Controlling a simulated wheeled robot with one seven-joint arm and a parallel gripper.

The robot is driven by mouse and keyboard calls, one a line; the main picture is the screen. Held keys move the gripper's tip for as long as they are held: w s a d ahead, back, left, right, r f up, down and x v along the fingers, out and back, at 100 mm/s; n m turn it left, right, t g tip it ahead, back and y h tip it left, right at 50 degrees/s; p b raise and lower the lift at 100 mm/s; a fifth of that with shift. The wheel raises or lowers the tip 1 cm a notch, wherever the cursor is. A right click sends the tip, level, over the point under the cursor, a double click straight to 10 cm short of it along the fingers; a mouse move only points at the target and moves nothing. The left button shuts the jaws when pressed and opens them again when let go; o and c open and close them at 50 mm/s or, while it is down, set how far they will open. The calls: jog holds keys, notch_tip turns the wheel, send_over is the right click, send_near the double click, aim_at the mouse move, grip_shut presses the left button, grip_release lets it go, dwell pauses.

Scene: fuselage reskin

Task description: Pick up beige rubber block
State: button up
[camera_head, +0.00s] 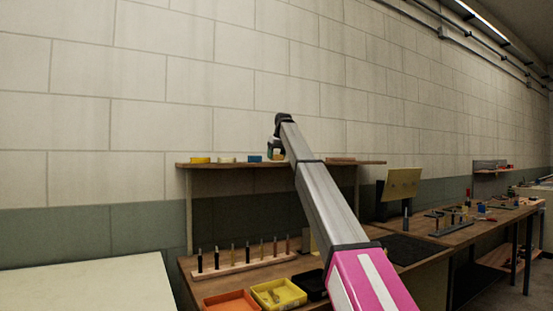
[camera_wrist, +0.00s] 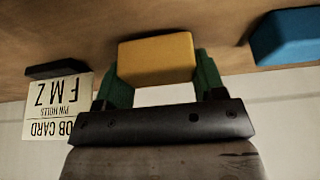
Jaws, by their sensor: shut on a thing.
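The beige rubber block (camera_wrist: 156,59) looks tan-yellow in the wrist view and sits between the two green fingers of my gripper (camera_wrist: 158,72). The fingers are shut on its two sides. In the head view my gripper (camera_head: 276,152) is at the wooden shelf (camera_head: 340,163), and only a small tan patch of the block shows there, partly hidden by my arm. I cannot tell whether the block rests on the shelf or hangs just clear of it.
A blue block (camera_wrist: 287,36) lies beside the held one; it shows left of my gripper in the head view (camera_head: 254,159). A yellow block (camera_head: 200,160) and a pale block (camera_head: 227,160) lie farther left. An upside-down job card (camera_wrist: 58,105) is at the wrist view's left. Below are a peg rack (camera_head: 240,267) and bins.

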jog(key=r, duration=0.4)
jog(key=shift+a, duration=0.2)
jog(key=s+a+r, duration=0.6)
jog(key=a, duration=0.3)
jog(key=shift+s+r, duration=0.15)
jog(key=shift+s, duration=0.2)
jog(key=shift+a, duration=0.1)
